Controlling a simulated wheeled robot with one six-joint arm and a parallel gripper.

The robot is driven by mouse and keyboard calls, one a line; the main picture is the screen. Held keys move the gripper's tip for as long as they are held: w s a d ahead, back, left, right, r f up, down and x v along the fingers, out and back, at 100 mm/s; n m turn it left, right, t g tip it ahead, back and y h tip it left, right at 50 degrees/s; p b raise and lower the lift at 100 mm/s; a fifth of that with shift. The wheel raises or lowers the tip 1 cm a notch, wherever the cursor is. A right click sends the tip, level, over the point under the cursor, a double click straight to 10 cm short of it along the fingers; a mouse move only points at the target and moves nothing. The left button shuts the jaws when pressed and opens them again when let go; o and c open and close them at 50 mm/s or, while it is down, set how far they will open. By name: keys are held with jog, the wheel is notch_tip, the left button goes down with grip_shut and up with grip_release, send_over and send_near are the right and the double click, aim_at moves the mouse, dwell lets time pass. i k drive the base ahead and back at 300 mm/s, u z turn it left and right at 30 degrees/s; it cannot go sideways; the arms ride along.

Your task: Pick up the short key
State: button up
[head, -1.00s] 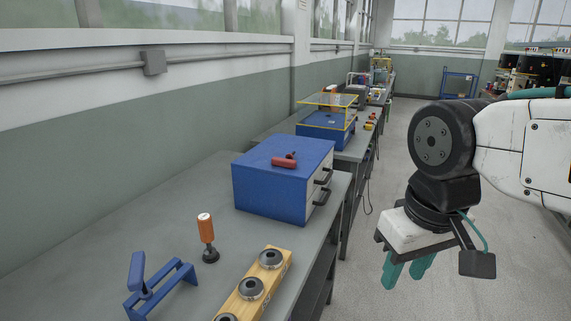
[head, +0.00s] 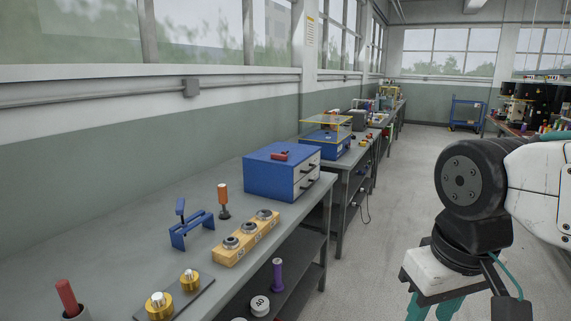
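A small red-handled tool (head: 280,156) lies on top of the blue drawer cabinet (head: 270,178) on the bench. It is too small to tell whether it is the short key, and I see no other thing I can clearly name as that key. My gripper (head: 432,310) hangs at the lower right over the floor, well to the right of the bench and cabinet. Its two teal fingers are apart with nothing seen between them, and their tips are cut off by the frame's bottom edge.
The grey bench (head: 130,215) holds a blue stand (head: 190,230), an orange-handled tool (head: 223,197), a wooden block with dark rings (head: 232,254), brass pieces (head: 158,303) and a red rod (head: 67,295). A purple-handled item (head: 278,273) stands on the lower shelf. The aisle floor (head: 385,225) is clear.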

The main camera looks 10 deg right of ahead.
aim_at(283, 156)
jog(key=z, duration=0.55)
jog(key=i, duration=0.65)
jog(key=z, duration=0.6)
jog(key=i, duration=1.6)
jog(key=u, duration=1.4)
jog(key=i, duration=0.6)
jog(key=u, duration=0.65)
